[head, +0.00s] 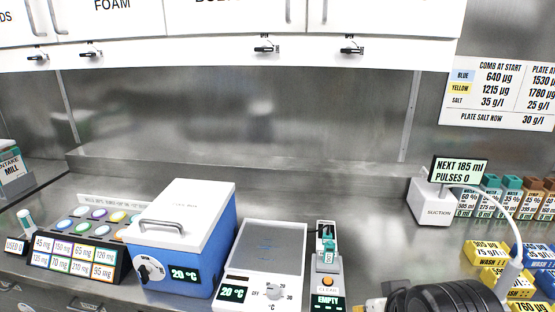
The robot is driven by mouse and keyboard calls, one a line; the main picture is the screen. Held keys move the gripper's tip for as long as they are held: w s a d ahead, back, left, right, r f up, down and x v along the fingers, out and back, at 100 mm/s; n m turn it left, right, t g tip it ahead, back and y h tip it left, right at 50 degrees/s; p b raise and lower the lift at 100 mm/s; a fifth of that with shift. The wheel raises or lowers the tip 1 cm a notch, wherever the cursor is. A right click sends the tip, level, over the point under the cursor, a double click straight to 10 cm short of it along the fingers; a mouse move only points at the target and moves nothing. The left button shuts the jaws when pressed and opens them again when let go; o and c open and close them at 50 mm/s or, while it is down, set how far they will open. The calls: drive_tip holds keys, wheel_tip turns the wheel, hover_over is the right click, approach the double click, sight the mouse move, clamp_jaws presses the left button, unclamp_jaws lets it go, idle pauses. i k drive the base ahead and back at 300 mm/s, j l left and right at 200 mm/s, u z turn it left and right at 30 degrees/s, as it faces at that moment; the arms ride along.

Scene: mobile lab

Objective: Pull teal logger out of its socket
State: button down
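A small teal logger (328,245) stands upright in the upper part of a narrow white dock (326,268) at the lower middle of the head view. Its lower end is in the dock, and a dark cable or clip shows by its top. The dock has an orange button marked CLEAR and a display (327,300) that reads EMPTY. A dark, ribbed, rounded part of my arm shows at the bottom edge, right of the dock and apart from the logger. No fingertips can be made out, so whether my gripper is open or shut does not show.
A hot plate (262,250) stands close left of the dock, with a blue and white box (188,235) beyond it. The suction unit (432,205) and its white hose are at right, near yellow and blue blocks. The counter behind the dock is clear.

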sight(328, 251)
drive_tip(key=i+j+z, duration=0.15)
drive_tip(key=j+z, duration=0.55)
drive_tip(key=j, duration=0.2)
drive_tip(key=j+z, duration=0.35)
drive_tip(key=j, duration=0.15)
drive_tip(key=i+j+z, duration=0.45)
